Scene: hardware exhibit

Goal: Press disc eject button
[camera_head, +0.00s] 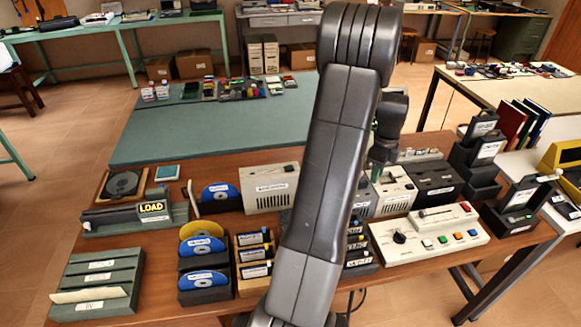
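My gripper (377,170) hangs at the end of my dark grey arm, right of the picture's middle, above the beige and dark boxes at the back of the wooden table. It is small and partly behind the arm, so its finger state does not show. A beige control panel (408,252) with a black knob, several coloured buttons and a red-tipped lever lies right of my arm. A beige labelled box (284,187) stands left of my arm, beside a blue disc (220,192) in a dark holder. I cannot tell which button is the disc eject button.
Dark holders with discs (202,280), a slotted grey-green rack (95,284) and wooden cartridge trays (253,262) fill the front. Dark stepped blocks (474,165) stand at right. The green mat (170,135) behind is mostly clear.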

